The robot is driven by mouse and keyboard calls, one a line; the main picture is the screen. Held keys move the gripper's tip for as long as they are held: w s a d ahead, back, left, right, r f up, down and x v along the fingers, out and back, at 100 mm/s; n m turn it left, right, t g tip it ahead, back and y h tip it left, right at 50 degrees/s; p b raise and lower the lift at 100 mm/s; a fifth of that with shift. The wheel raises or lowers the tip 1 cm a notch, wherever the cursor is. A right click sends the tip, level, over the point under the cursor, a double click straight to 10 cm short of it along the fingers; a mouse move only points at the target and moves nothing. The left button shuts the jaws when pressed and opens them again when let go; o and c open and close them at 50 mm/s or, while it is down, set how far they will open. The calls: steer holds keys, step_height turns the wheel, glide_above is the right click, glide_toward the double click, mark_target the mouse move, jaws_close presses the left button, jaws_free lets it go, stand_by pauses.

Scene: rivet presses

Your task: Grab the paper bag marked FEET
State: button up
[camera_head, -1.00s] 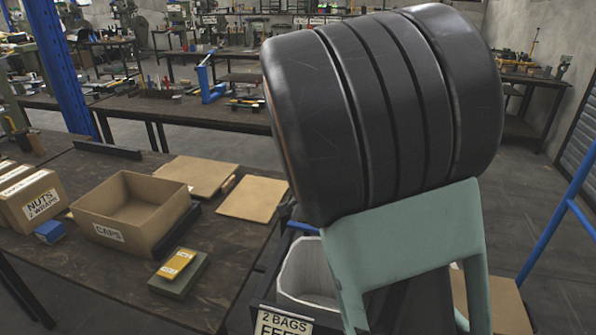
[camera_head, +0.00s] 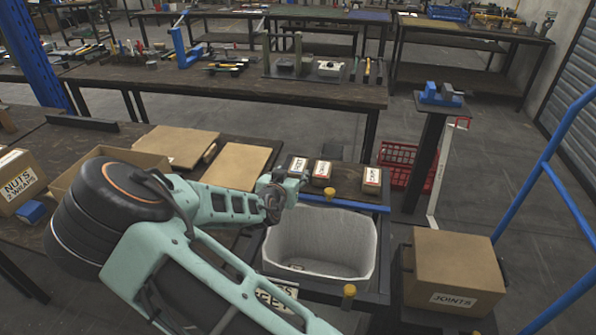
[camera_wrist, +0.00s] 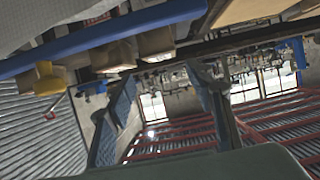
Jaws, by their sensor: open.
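Three small brown packages with white labels stand in a row behind the white-lined bin: a left one (camera_head: 297,166), a middle one (camera_head: 322,173) and a right one (camera_head: 371,180). Their labels are too small to read, so I cannot tell which says FEET. My gripper (camera_head: 284,187) is beside the left package, at the bin's far left corner, and looks empty. In the wrist view my gripper (camera_wrist: 160,80) has its fingers apart with nothing between them. Brown packages (camera_wrist: 110,55) show above the fingers there. The bin (camera_head: 320,240) has a partly hidden sign (camera_head: 275,298) reading FEET.
A blue bar (camera_head: 345,204) runs between bin and packages, with yellow-capped posts (camera_head: 329,193) nearby. A JOINTS box (camera_head: 455,270) stands right of the bin. A NUTS box (camera_head: 20,182) and open carton (camera_head: 75,180) are left. A blue rail (camera_head: 550,165) stands at right.

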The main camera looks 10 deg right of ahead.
mark_target(298, 165)
steer(key=x, duration=0.8)
steer(key=shift+a+f, duration=0.1)
steer(key=shift+f, duration=0.1)
steer(key=shift+r, duration=0.1)
steer(key=c, duration=1.1)
steer(key=shift+o, duration=0.2)
